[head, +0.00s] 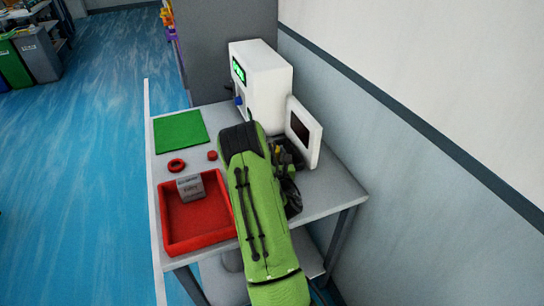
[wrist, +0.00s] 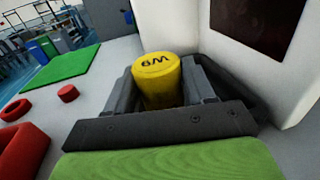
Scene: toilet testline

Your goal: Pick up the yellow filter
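The yellow filter (wrist: 158,82) is a short upright cylinder with dark lettering on its top, seen in the wrist view. My gripper (wrist: 160,88) has one dark finger on each side of it, and I see no gap between the fingers and its sides. The fingers look shut on it. Its lower part is hidden behind the gripper body. In the head view my green arm reaches over the right side of the table, and my gripper (head: 286,158) is mostly hidden there. I cannot tell whether the filter touches the table.
A white machine (head: 262,85) and a tilted screen (head: 303,131) stand close by, near the wall. To the left on the table (head: 228,117) are a green mat (head: 180,131), a red ring (head: 176,165), a red cap (head: 212,155) and a red tray (head: 200,238) holding a grey box (head: 190,187).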

